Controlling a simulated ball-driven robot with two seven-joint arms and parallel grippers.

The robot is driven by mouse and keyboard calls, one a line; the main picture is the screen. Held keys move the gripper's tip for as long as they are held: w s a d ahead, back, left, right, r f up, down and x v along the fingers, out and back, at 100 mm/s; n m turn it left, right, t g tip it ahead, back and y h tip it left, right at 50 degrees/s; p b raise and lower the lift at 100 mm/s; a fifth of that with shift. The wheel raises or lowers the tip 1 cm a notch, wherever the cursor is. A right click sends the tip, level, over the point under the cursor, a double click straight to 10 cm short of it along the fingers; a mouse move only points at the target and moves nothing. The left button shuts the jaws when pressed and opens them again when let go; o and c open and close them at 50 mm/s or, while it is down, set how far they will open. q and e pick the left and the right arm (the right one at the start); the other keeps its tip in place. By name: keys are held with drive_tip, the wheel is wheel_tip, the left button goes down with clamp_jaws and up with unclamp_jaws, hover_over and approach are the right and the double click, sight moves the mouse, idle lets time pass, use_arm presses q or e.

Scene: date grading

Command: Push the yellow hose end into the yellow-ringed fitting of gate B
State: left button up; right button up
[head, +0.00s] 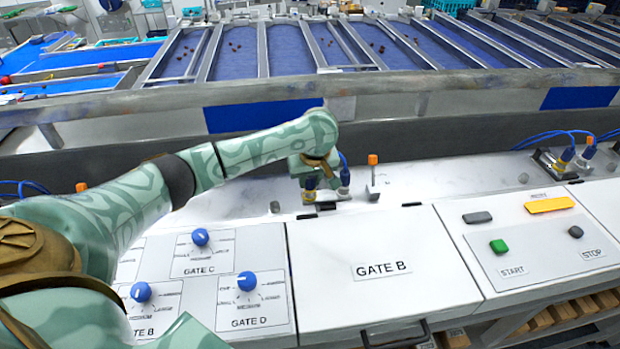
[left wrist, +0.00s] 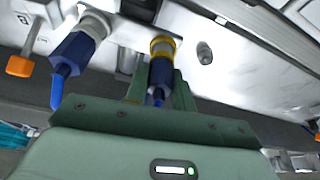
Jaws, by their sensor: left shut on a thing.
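My left gripper (head: 312,178) is over the white ledge behind the gate B cover (head: 375,250). In the left wrist view its fingers (left wrist: 155,95) are shut around a blue hose end (left wrist: 160,72). A yellow ring (left wrist: 163,46) sits at the far end of that hose end; yellow also shows under the gripper in the head view (head: 310,184). The hose end points at the ledge, in line with the fitting place. I cannot tell whether it is seated or only touching, because the ring hides the joint. My right gripper is not in view.
A second blue hose end (left wrist: 75,50) sits on a grey fitting (left wrist: 97,23) close beside. An orange-tipped lever (head: 373,165) stands to its right. Knob panels (head: 243,308) lie in front, and a START/STOP panel (head: 535,240) is at right. A rail (head: 270,92) runs behind.

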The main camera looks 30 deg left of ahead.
use_arm(q)
drive_tip(key=o, duration=1.1)
drive_tip(key=shift+r, duration=5)
